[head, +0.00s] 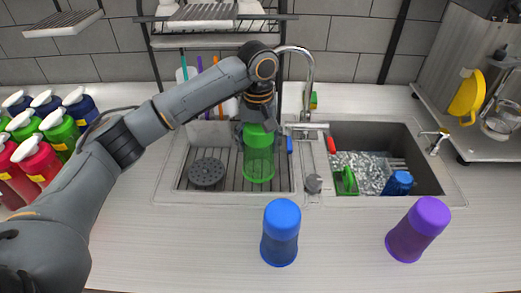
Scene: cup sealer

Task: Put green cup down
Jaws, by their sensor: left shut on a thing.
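The green cup (259,166) is translucent and upright, over the ribbed left part of the sink (226,171). My left gripper (258,128) reaches down from above and is shut on the cup's upper end. I cannot tell whether the cup's lower end touches the ribbed surface. My right gripper is not in view.
A blue cup (281,233) and a purple cup (418,229) stand on the front counter (340,262). A round dark drain piece (207,172) lies left of the green cup. The right basin (366,172) holds a blue item. Pump bottles (60,132) crowd the left.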

